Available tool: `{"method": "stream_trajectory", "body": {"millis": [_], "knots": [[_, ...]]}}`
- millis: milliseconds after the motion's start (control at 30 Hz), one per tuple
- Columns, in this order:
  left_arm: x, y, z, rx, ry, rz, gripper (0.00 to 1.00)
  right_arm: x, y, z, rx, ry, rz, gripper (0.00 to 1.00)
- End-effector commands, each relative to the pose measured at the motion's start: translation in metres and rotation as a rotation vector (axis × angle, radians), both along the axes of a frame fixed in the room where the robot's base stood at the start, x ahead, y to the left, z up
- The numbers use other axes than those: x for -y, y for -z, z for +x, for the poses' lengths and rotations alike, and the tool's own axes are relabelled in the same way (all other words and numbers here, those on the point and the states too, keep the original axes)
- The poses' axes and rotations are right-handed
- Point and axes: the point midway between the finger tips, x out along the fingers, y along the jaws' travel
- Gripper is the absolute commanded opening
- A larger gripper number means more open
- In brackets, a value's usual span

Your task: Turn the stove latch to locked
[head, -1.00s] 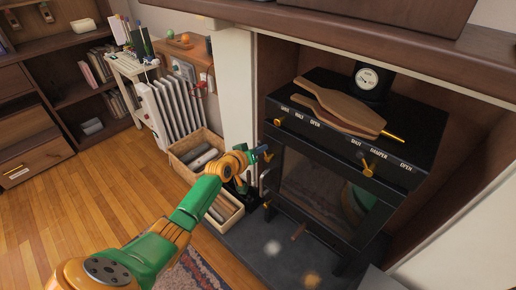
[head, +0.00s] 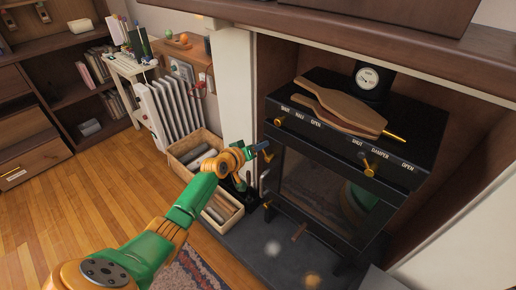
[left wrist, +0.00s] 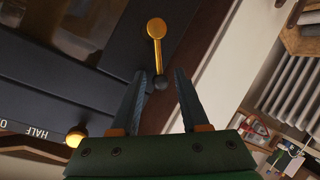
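The black stove (head: 310,185) stands in the hearth recess at the right of the head view. The brass stove latch (head: 268,154) is on its left front edge. In the left wrist view the latch (left wrist: 155,45) is a brass lever with a round boss at one end and a dark knob at the other. My left gripper (head: 260,148) is at the latch. In the left wrist view its two fingers (left wrist: 160,75) are apart, with the knob end between their tips. I cannot tell whether either finger touches it. My right gripper is out of view.
A brass damper knob (head: 369,168) and another brass knob (head: 279,121) are on the front. Crates of logs (head: 222,208) and a white radiator (head: 172,108) stand left of the stove.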

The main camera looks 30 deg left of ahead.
Motion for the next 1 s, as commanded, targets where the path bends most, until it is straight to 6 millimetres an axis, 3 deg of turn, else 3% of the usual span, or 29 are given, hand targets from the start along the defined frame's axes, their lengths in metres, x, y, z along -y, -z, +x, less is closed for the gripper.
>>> {"method": "stream_trajectory", "body": {"millis": [267, 500, 633, 1000], "knots": [[0.001, -0.002, -0.008, -0.008, 0.003, -0.001, 0.45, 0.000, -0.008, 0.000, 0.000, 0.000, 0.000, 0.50], [-0.002, -0.023, -0.046, -0.005, 0.002, 0.001, 0.45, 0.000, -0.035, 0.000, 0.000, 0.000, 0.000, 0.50], [-0.004, -0.027, -0.062, -0.004, 0.000, -0.001, 0.45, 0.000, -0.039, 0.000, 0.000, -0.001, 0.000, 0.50], [-0.004, -0.027, -0.066, -0.003, 0.001, -0.001, 0.45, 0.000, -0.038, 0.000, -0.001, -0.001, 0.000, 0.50]]}}
